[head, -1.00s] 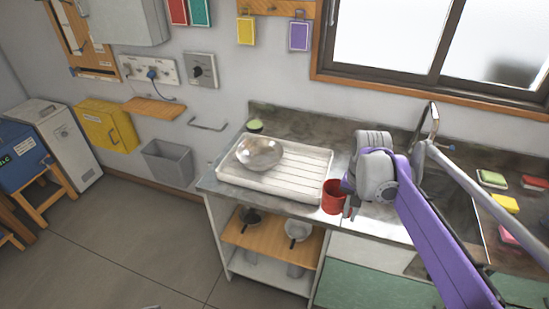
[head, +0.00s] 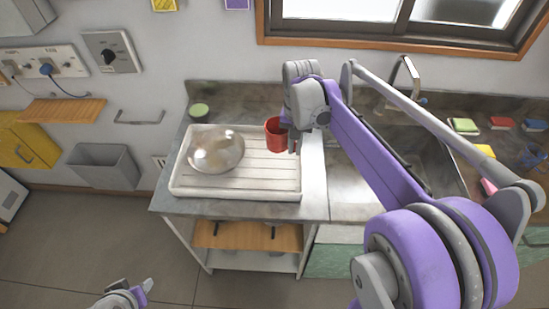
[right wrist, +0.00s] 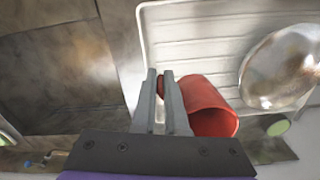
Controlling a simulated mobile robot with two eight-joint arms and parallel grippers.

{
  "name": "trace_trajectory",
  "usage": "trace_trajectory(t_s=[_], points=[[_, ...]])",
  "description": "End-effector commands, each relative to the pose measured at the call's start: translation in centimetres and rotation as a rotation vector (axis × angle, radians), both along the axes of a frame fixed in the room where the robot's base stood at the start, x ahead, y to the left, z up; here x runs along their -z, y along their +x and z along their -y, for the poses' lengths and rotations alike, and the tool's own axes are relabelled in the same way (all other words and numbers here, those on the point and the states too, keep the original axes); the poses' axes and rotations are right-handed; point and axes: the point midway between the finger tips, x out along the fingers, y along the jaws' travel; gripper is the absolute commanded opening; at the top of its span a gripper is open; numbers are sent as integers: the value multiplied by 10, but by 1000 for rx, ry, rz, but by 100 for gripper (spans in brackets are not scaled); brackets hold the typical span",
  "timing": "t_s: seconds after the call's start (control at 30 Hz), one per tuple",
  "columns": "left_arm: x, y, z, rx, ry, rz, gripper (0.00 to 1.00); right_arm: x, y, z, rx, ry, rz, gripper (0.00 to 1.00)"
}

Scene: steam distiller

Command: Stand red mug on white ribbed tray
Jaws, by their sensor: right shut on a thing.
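The red mug (head: 272,136) is held by its side in my right gripper (head: 293,144), over the right rear part of the white ribbed tray (head: 235,189). It looks roughly upright in the head view; whether it touches the tray I cannot tell. In the right wrist view, the shut fingers (right wrist: 163,82) have a bit of red between them, perhaps the handle, and the mug (right wrist: 205,103) lies just right of them. The ribbed tray (right wrist: 195,45) is beyond it. My left gripper (head: 128,296) is low at the bottom left, empty-looking, far from the tray.
A shiny metal bowl (head: 216,150) takes up the left part of the tray. A green round thing (head: 199,110) stands behind it. The sink (head: 405,150) and tap (head: 405,75) are to the right. The tray's middle and front right are bare.

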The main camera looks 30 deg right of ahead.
Motion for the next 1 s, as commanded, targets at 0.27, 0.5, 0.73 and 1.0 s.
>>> trace_trajectory(t_s=[0.27, 0.5, 0.73, 1.0], points=[[3, -1, 0, 0, 0, -2, 40, 42, 0, 0, 0, 0, 0, 0], [5, -2, 0, 0, 0, -4, 40, 75, 1, 0, 0, 0, 0, 0], [5, -2, 0, 0, 0, -4, 40, 85, 0, 0, 0, 0, 1, 0], [9, -4, 0, 0, 0, -8, 40, 89, 0, 0, 0, 0, 0, 0]])
